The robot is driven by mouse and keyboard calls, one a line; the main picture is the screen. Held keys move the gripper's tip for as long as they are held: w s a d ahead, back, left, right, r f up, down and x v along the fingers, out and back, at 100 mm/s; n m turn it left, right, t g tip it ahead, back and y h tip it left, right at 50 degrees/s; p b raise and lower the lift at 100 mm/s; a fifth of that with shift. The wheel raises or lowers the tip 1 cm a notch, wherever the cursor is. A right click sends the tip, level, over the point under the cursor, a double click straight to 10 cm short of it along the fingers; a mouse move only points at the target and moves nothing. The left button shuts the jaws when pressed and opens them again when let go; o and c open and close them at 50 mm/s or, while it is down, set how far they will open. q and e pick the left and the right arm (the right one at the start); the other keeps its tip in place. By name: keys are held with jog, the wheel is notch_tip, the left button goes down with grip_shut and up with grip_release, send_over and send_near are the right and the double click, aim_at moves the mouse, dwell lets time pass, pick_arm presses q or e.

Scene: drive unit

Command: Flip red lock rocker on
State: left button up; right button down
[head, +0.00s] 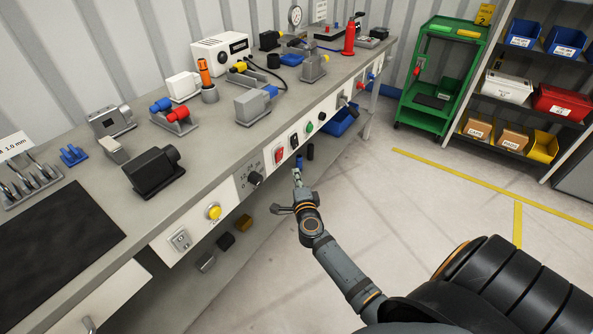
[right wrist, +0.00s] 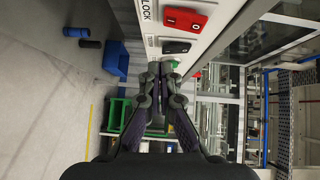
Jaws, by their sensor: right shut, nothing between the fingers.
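The red lock rocker (head: 279,156) sits on the front panel of the workbench. In the right wrist view the red rocker (right wrist: 185,18) shows at the top, beside the word LOCK, with light marks on its face. I cannot tell which way it is tipped. My right gripper (head: 297,173) is shut and empty in front of the panel, a little right of and below the red rocker, apparently clear of it. Its fingers (right wrist: 162,70) also show in the right wrist view. My left gripper is not in view.
A black rocker (head: 294,141) and a green button (head: 310,127) are right of the red rocker; a black knob (head: 255,178) and a yellow button (head: 214,212) are left. A blue bin (head: 342,121) is under the bench. Open floor lies to the right.

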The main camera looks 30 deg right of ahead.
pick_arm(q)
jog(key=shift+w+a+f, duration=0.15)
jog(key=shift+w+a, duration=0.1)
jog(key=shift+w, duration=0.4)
pick_arm(e)
jog(key=a+f+v, duration=0.1)
jog(key=v, duration=0.6)
jog(key=shift+f, duration=0.25)
